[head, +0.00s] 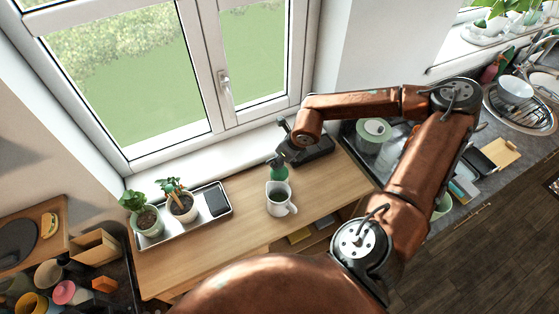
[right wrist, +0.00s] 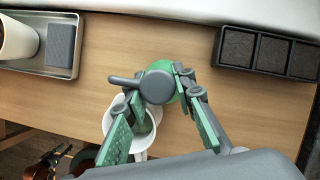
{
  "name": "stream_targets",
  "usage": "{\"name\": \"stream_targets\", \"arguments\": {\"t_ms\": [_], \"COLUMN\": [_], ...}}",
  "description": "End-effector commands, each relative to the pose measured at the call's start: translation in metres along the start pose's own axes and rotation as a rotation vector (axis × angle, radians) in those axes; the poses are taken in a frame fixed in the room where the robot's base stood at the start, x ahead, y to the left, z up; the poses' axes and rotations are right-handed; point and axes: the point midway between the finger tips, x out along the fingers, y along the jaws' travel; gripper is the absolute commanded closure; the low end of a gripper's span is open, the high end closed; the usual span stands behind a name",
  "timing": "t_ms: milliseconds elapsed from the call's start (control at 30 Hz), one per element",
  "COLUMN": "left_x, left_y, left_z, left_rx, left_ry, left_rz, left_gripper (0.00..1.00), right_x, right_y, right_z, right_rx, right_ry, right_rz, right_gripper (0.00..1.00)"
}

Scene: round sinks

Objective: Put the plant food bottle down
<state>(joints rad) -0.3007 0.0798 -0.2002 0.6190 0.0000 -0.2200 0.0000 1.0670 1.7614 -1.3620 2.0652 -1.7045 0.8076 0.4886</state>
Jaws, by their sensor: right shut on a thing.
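The plant food bottle, green with a dark grey top, is between the fingers of my right gripper (head: 281,160). In the head view the bottle (head: 279,174) is over the wooden counter (head: 240,222), just behind the white jug (head: 279,205). In the right wrist view the bottle's top (right wrist: 157,86) is between the two green-padded fingers (right wrist: 160,112); the fingers and top partly hide the jug (right wrist: 112,113). I cannot tell whether the bottle's base touches the counter. My left gripper is not in view.
A metal tray (head: 226,216) at left holds two potted plants and a dark block. A black compartment tray (head: 315,155) lies by the window at right; it also shows in the right wrist view (right wrist: 268,53).

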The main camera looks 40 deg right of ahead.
Motion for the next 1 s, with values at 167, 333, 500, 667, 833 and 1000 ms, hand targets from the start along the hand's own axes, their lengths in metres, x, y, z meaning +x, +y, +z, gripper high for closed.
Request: {"name": "stream_targets", "arguments": {"t_ms": [167, 333, 500, 667, 833, 1000], "left_x": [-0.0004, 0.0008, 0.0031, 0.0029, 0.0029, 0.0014], "left_y": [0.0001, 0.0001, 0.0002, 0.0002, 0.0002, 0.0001], "left_z": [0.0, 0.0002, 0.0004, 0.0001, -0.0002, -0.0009], "left_rx": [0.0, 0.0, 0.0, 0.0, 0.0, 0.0], "left_ry": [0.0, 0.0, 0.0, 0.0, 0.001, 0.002], "left_rz": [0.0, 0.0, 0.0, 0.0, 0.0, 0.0], "left_gripper": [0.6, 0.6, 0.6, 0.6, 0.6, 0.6], "right_x": [0.0021, 0.0028, 0.005, 0.0046, 0.0046, 0.0034], "right_y": [-0.0002, -0.0003, -0.0003, -0.0003, -0.0004, -0.0003], "right_z": [0.0, -0.0002, -0.0022, -0.0019, -0.0019, -0.0014], "right_rx": [0.001, 0.001, 0.001, 0.001, 0.001, 0.001], "right_ry": [-0.003, -0.003, 0.0, 0.0, 0.0, 0.0], "right_rz": [0.0, 0.0, -0.001, -0.001, -0.001, -0.001], "right_gripper": [1.0, 1.0, 0.72, 0.61, 0.59, 0.59]}}
